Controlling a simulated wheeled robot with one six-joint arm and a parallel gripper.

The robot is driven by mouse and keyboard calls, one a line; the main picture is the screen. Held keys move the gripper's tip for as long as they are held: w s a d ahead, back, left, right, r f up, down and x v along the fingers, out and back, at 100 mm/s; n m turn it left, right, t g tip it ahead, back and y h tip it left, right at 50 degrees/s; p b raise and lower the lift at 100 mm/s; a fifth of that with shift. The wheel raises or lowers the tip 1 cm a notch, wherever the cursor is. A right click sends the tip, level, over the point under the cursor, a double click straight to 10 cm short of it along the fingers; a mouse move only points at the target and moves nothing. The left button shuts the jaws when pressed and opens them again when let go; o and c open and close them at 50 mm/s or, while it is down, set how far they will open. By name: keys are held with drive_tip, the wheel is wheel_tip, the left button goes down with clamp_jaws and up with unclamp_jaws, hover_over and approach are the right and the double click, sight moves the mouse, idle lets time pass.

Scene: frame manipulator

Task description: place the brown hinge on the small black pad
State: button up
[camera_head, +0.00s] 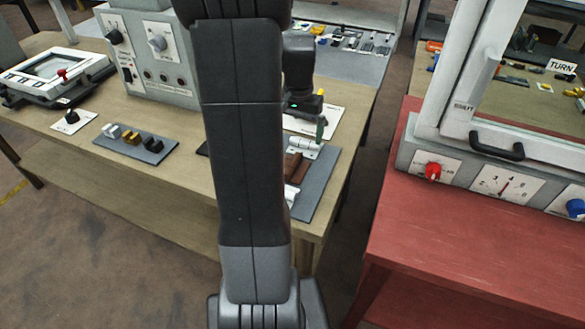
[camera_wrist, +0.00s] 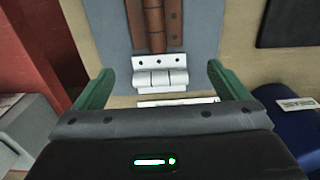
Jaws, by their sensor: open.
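The brown hinge (camera_wrist: 173,22) lies on a grey mat at the top of the wrist view, its upper part cut off by the frame. In the head view the brown hinge (camera_head: 296,166) is partly hidden by my arm. A small black pad (camera_wrist: 285,22) lies on the wooden table, right of the mat in the wrist view. Only a sliver of it shows beside my arm in the head view. My gripper (camera_wrist: 159,70) is open, its green fingers apart on either side of a white hinge (camera_wrist: 160,79) in the picture. I cannot tell its height above the mat.
The grey mat (camera_head: 322,180) also bears the white hinge (camera_head: 303,148) and another white piece (camera_head: 290,194). A grey control box (camera_head: 150,60) and a mat with small blocks (camera_head: 137,145) stand to the left. A red table (camera_head: 440,225) with a white frame is at the right.

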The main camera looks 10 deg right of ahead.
sight(298, 153)
wheel_tip(298, 153, down, 8)
drive_tip(key=shift+s+d+r, duration=0.1)
drive_tip(key=shift+s+r, duration=0.05)
idle(0.3)
drive_tip(key=c, duration=1.2)
drive_tip(key=shift+r, duration=0.1)
